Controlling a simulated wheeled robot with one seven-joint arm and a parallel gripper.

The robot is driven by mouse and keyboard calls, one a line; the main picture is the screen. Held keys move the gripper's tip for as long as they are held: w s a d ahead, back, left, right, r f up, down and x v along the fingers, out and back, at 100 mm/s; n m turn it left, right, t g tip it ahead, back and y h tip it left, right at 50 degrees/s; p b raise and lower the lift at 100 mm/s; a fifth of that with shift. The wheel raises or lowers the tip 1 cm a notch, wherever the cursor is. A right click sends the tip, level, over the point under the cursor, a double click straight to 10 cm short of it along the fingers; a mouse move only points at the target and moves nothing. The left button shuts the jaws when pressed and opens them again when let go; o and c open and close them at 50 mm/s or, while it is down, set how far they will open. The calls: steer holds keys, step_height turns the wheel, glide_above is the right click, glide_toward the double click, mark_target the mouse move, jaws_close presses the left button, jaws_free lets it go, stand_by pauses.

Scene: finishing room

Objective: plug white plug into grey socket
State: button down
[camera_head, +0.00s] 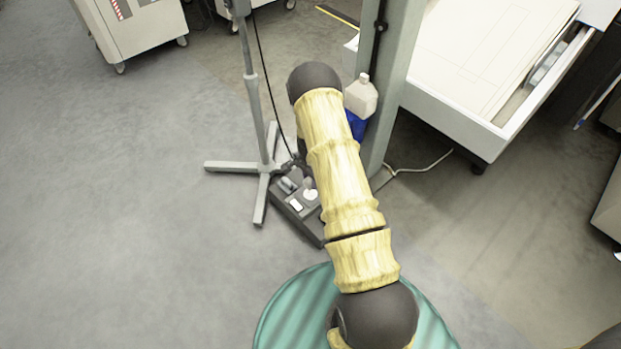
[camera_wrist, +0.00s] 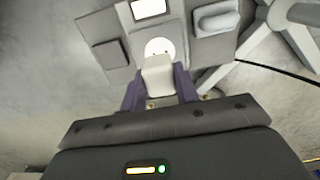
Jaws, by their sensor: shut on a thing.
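My gripper (camera_wrist: 158,86) is shut on the white plug (camera_wrist: 158,76), its purple fingers on either side of the plug. The socket (camera_wrist: 158,46), a round white face with small dark holes, is set in a grey panel (camera_wrist: 131,45). The plug's far end overlaps the near edge of this face in the wrist view; I cannot tell if they touch. In the head view the socket (camera_head: 310,194) shows on the floor unit, beside my arm. My gripper and the plug are hidden there.
On the panel are a white rectangular piece (camera_wrist: 148,8), a raised grey rounded piece (camera_wrist: 216,19) and a dark square (camera_wrist: 110,55). A grey stand (camera_head: 262,160) with splayed legs is close by. A column (camera_head: 393,80), a bottle (camera_head: 361,95) and a pale cable (camera_head: 420,167) are to the right.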

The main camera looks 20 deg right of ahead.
mark_target(311, 194)
steer(key=shift+f+b, duration=0.8)
steer(key=shift+f, duration=1.15)
steer(key=shift+f, duration=0.65)
steer(key=c, duration=1.7)
jaws_free()
steer(key=o, duration=0.7)
steer(key=shift+o, duration=0.6)
steer(key=o, duration=0.5)
steer(key=shift+r, duration=0.15)
